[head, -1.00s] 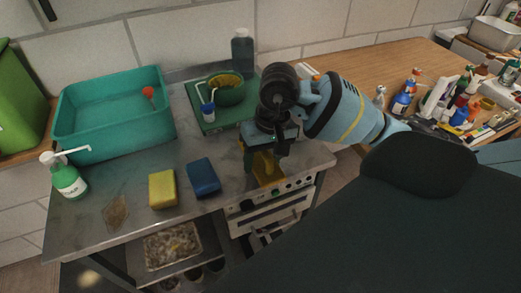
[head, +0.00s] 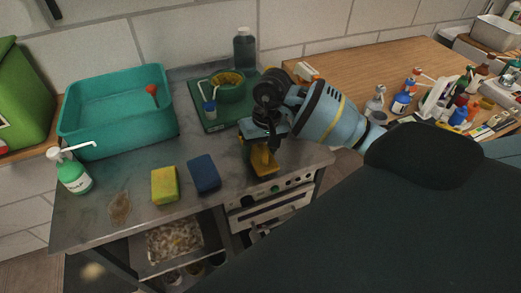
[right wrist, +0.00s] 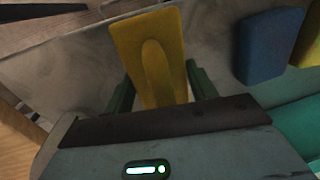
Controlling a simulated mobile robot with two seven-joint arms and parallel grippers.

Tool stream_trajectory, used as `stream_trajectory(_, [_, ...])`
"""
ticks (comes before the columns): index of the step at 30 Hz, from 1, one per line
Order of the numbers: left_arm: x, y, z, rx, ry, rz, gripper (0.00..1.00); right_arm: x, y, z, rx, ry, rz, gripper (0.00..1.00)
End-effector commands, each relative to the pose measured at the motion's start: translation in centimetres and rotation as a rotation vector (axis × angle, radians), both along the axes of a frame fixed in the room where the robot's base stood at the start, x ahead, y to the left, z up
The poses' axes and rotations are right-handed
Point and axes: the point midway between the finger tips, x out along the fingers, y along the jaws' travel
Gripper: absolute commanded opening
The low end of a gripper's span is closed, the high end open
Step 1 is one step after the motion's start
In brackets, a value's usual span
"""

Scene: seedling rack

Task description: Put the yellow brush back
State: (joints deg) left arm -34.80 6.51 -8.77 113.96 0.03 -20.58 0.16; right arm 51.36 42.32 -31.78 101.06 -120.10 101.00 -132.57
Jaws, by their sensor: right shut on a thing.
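The yellow brush (head: 264,160) is in my right gripper (head: 258,148), over the right front part of the grey metal counter. In the right wrist view the brush (right wrist: 158,62) stands out between the two green fingers of the gripper (right wrist: 162,88), which are shut on it. Its flat yellow face with a raised middle shows there; the far side is hidden. I cannot tell whether the brush touches the counter. My left gripper is not in view.
A yellow sponge (head: 165,186) and a blue sponge (head: 203,174) lie left of the gripper. A teal basin (head: 118,132), a soap bottle (head: 74,174) and a green tray (head: 217,123) with a bowl (head: 229,92) stand around. An oven (head: 270,205) is below. Bottles crowd the right-hand wooden worktop (head: 350,75).

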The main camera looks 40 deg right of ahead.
Motion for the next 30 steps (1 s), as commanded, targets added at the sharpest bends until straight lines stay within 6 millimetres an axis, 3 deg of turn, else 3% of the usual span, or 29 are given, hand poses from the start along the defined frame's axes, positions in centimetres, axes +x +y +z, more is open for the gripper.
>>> stream_trajectory(10, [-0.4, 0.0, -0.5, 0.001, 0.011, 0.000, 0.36, 0.0, 0.0, -0.5, 0.000, 0.001, 0.000, 0.20])
stream_trajectory(11, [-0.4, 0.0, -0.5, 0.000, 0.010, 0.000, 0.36, 0.0, 0.0, -0.4, 0.000, 0.001, 0.000, 0.59])
stream_trajectory(15, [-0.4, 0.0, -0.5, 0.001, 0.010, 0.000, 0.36, 0.0, 0.0, -0.3, 0.000, 0.000, 0.000, 0.77])
stream_trajectory(25, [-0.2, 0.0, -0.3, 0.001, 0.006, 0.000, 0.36, 0.0, 0.0, -0.1, 0.001, -0.001, 0.000, 0.78])
stream_trajectory(30, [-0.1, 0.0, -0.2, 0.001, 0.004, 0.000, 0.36, 0.1, -0.3, 1.6, -0.002, -0.006, 0.000, 0.78])
